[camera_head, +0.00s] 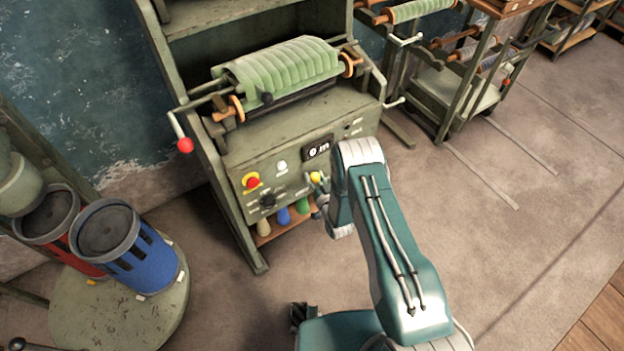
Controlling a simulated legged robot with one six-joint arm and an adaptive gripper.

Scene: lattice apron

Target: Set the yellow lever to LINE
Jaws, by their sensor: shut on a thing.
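The yellow lever (316,177) is on the front panel of the green machine (352,118), below the small dark display (317,150). Only its yellow knob shows clearly. My gripper (318,190) is at the lever, mostly hidden behind my own arm. It is shut on the lever. The lever's position labels, LINE among them, are too small or hidden to read from here.
The panel also has a red button on yellow (252,181) and a black knob (268,200). A red-tipped crank (184,144) sticks out at the machine's left. Blue (150,262) and red buckets stand at the left.

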